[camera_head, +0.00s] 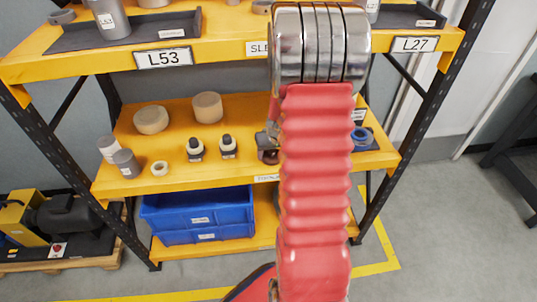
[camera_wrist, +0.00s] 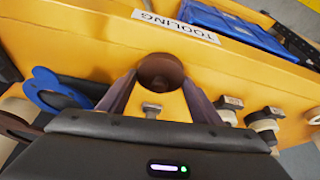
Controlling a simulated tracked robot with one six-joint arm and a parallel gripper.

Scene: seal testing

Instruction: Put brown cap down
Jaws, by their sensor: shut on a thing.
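The brown cap (camera_wrist: 161,70) is held between the two fingertips of my gripper (camera_wrist: 159,82) in the wrist view. The fingers are shut on its sides. In the head view the dark brown cap (camera_head: 268,156) shows beside my red arm sleeve, over the middle yellow shelf (camera_head: 225,168); my gripper (camera_head: 268,139) is partly hidden by the arm. I cannot tell whether the cap touches the shelf. A small metal bolt-like piece (camera_wrist: 152,110) shows between the fingers in the wrist view.
Two black-and-white knobs (camera_head: 228,147) stand left of the gripper. Tan cylinders (camera_head: 207,107), grey cylinders and a pale ring (camera_head: 159,168) are farther left. A blue part (camera_wrist: 58,92) lies beside the gripper. Blue bins (camera_head: 198,212) sit below. The shelf front left of the cap looks clear.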

